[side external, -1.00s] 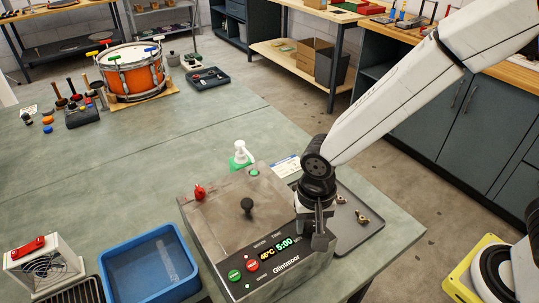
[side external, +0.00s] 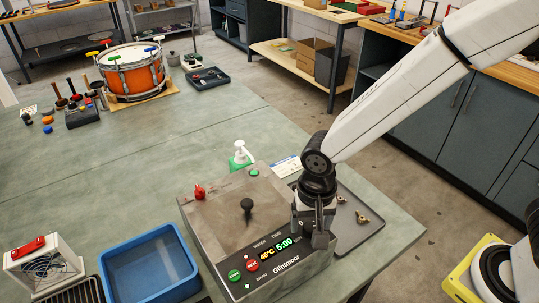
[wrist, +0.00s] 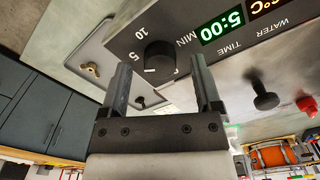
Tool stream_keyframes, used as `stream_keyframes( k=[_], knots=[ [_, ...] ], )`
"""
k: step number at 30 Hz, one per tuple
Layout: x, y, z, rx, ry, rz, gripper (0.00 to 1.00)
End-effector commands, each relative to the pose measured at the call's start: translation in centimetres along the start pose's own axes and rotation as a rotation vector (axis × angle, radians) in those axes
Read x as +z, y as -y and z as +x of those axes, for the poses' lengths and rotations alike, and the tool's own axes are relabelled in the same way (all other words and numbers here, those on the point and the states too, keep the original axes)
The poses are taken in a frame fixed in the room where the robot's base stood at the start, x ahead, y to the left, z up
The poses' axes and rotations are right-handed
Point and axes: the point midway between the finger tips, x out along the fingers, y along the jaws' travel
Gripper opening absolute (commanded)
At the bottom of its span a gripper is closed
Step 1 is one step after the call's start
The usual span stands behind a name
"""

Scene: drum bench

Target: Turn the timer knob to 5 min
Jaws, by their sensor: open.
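The timer knob (wrist: 159,58) is a black round dial on the dark front panel in the wrist view, beside the marks 5 and 10 and the word MIN. Its white pointer line shows, but I cannot tell exactly which mark it meets. The time display (wrist: 222,27) reads 5:00 in green; it also shows in the side view (side external: 284,244). My gripper (wrist: 162,80) is open, its two fingers apart on either side of the knob's line, with no contact visible. In the side view my gripper (side external: 314,232) hangs at the right end of the Glintmoor box (side external: 215,215) and hides the knob.
The box lid has a black handle (side external: 247,206) and a red knob (side external: 199,192). A green bottle with a white pump (side external: 240,157) stands behind. A grey tray (side external: 360,232) with metal parts lies to the right. A blue bin (side external: 150,262) stands to the left.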

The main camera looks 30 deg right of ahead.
Motion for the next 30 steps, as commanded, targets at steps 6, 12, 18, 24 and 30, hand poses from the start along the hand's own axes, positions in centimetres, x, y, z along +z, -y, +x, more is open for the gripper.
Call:
stream_keyframes(
  k=[6, 12, 18, 24, 30],
  knots=[
    [-0.1, 0.1, -2.0, -0.005, -0.003, 0.000, 0.81],
    [-0.1, 0.1, -4.4, -0.005, -0.003, 0.000, 0.81],
    [0.0, 0.1, -6.4, -0.004, -0.002, 0.000, 0.81],
    [0.0, 0.0, -7.2, -0.003, -0.002, 0.000, 0.81],
    [0.0, 0.0, -7.2, -0.002, -0.001, 0.000, 0.81]
  ],
)
